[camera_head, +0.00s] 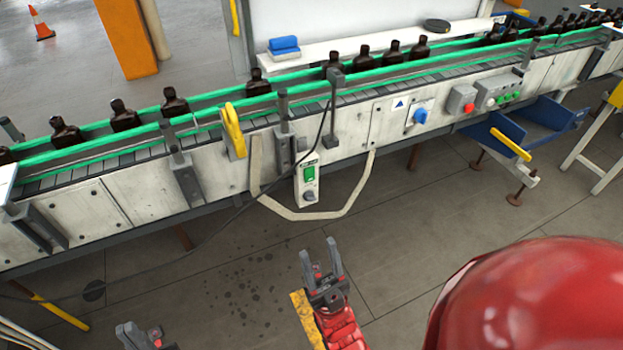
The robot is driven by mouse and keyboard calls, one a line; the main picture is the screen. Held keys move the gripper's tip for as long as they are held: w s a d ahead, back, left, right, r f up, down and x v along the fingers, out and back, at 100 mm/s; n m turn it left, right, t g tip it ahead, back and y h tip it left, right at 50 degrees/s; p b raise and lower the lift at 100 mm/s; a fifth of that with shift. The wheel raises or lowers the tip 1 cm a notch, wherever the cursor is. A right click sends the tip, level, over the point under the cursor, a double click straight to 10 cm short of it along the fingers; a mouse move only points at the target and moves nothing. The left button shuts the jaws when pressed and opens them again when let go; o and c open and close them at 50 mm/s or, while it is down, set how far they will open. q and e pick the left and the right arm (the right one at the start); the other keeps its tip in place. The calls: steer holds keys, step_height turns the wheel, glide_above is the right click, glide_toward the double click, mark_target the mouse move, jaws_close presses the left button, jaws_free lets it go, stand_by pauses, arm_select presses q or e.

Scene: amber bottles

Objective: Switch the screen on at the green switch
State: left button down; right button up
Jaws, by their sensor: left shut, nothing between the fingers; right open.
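The green switch (309,173) sits on a small pale control box (307,187) hanging from the front of the conveyor, with a dark knob (309,197) below it. My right gripper (319,250) is open and empty, its fingers pointing up toward the conveyor. In the picture it is below the switch box, with a clear gap between them. My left gripper (128,330) is shut and empty at the bottom left edge, partly cut off and well away from the switch. I cannot make out a screen in this view.
Amber bottles (124,117) stand along the green-railed conveyor (100,205). A dark cable (250,203) and a pale looped strap (345,210) hang near the switch box. A red button (468,107) and blue knob (420,116) are further right. Blue bins (515,127) stick out beyond.

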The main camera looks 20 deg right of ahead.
steer(key=w+a+f+n+g, duration=0.1)
steer(key=w+n+g, duration=0.1)
steer(key=w+a+f+n+g+y+p, duration=0.1)
steer(key=w+n+g, duration=0.1)
steer(key=w+g, duration=0.1)
steer(key=w+a+f+n+g+y, duration=0.1)
steer(key=w+n+g, duration=0.1)
steer(key=w, duration=0.1)
steer(key=shift+w+a+f+p, duration=0.1)
steer(key=shift+w+f+p, duration=0.1)
steer(key=shift+p, duration=0.2)
jaws_close()
steer(key=w+d+f+n+g+h+p, duration=0.25)
steer(key=w+d+f+g+h, duration=0.4)
steer(key=w+f+h, duration=0.4)
steer(key=s+d+f+h, duration=0.1)
steer(key=d+f+h, duration=0.3)
steer(key=d, duration=0.6)
steer(key=shift+s+d+f+n+g+p, duration=0.3)
steer(key=shift+d+f+n+g+p, duration=0.05)
steer(key=shift+f+n+g, duration=0.1)
